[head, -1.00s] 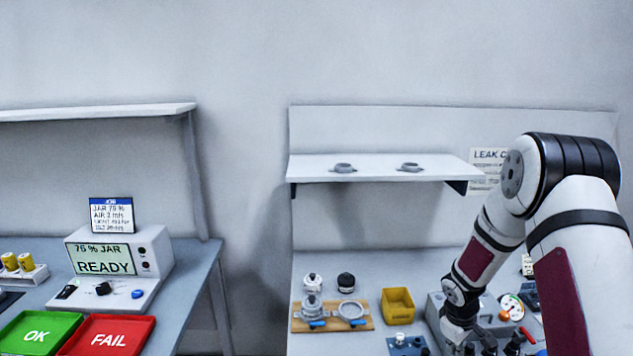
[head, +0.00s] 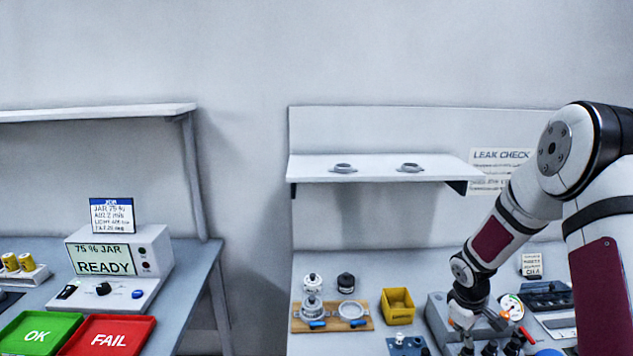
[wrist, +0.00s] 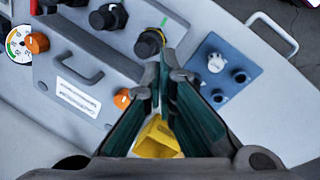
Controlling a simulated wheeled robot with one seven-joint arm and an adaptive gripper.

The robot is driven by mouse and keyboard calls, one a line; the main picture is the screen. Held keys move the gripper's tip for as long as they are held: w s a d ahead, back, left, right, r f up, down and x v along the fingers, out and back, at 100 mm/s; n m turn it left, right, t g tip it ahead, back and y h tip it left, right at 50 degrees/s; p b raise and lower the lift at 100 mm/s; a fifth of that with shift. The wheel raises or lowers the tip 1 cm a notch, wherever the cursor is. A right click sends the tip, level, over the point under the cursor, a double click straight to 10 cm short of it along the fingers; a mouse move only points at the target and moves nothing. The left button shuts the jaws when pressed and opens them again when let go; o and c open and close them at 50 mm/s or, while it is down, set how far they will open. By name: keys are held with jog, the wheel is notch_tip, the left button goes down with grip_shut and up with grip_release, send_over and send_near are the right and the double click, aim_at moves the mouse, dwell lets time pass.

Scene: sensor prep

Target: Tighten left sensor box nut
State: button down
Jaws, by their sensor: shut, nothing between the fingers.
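The grey box (head: 437,318) stands at the lower right of the head view. In the wrist view the box (wrist: 60,65) shows a bar handle, orange caps (wrist: 37,42) and two dark round nuts or knobs. One dark nut (wrist: 150,42) lies just beyond my fingertips, beside a green line; the other (wrist: 108,17) is to its left. I cannot tell which is the task's left nut. My gripper (wrist: 163,80) is shut and empty over the box's edge, with no visible contact on a nut. In the head view my wrist hides part of the box.
A blue plate (wrist: 248,62) with one white and two black knobs lies right of the fingers. A yellow bin (head: 397,306) and a wooden board (head: 364,323) with rings stand to the left. A gauge (head: 512,306) is behind my wrist.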

aim_at(467, 354)
jog(key=f+b, duration=0.1)
jog(key=b, duration=0.1)
jog(key=s+f+b, duration=0.1)
jog(key=f+b, duration=0.1)
jog(key=d+f+b, duration=0.1)
jog(key=f+b, duration=0.1)
jog(key=shift+s+f, duration=0.15)
jog(key=shift+f, duration=0.05)
jog(key=shift+s+f+b, duration=0.1)
jog(key=shift+f+b, duration=0.4)
jog(key=shift+f, duration=0.05)
